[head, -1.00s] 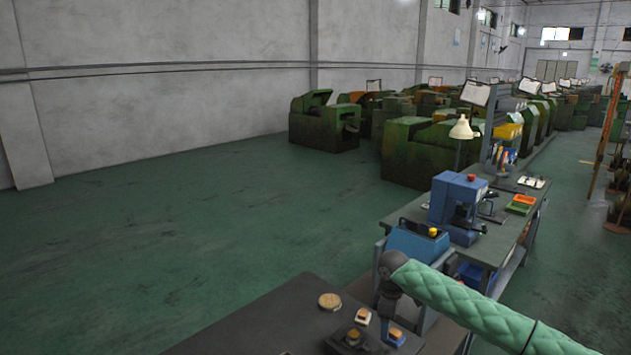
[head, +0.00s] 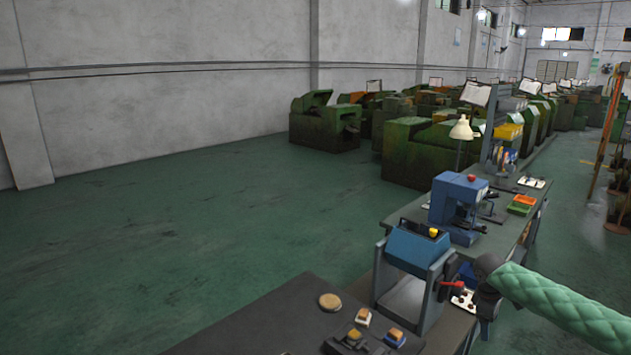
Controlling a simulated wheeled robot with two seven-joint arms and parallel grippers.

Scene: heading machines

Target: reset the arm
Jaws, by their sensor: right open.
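My right arm, in a padded green sleeve, comes in from the right edge. Its dark gripper (head: 486,318) hangs down just right of the blue-topped machine (head: 418,246), with a gap between it and the machine's red handle (head: 452,284). The gripper is open and I see nothing held in it; its fingertips are small and dark. My left gripper is not in view.
The dark near table (head: 255,325) carries a round tan disc (head: 330,301) and several small button boxes. Behind stands a blue press (head: 457,205) on a long bench with a lamp (head: 461,130) and green and orange trays (head: 521,204). Open green floor lies left.

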